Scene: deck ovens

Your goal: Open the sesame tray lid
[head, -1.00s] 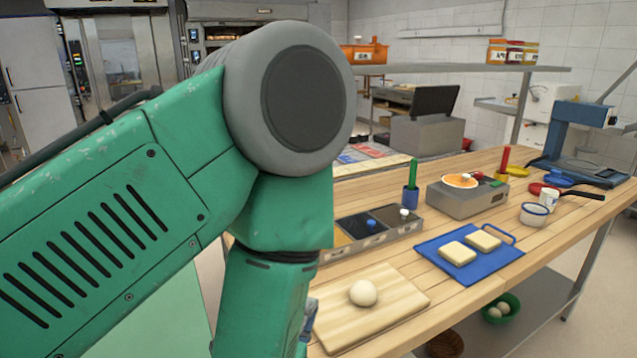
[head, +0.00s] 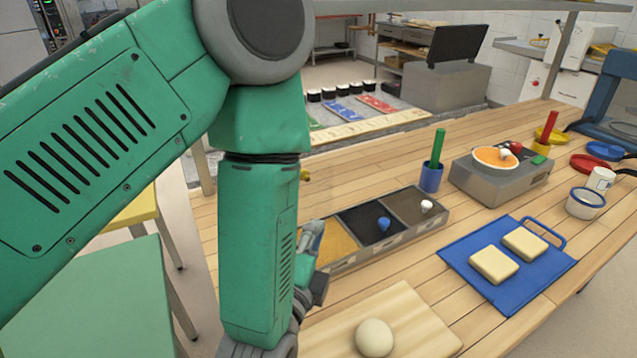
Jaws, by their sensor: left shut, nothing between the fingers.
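A long grey tray unit (head: 395,243) with several compartments stands on the wooden table. Its middle part is dark with a blue knob (head: 384,224). Its right part is brown with a white knob (head: 427,206). Its left part shows a golden-tan surface (head: 337,240), partly hidden by my arm. Which part holds the sesame I cannot tell. My left gripper (head: 314,262) is partly hidden behind my green forearm, at the left end of the tray unit. It is shut and empty; whether it touches the unit I cannot tell. My right gripper is not in view.
A wooden board (head: 410,318) with a dough ball (head: 374,338) lies in front. A blue board (head: 460,262) with two pale slabs lies to the right. A blue cup (head: 431,178) with a green stick stands behind the unit, beside a grey box (head: 485,185).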

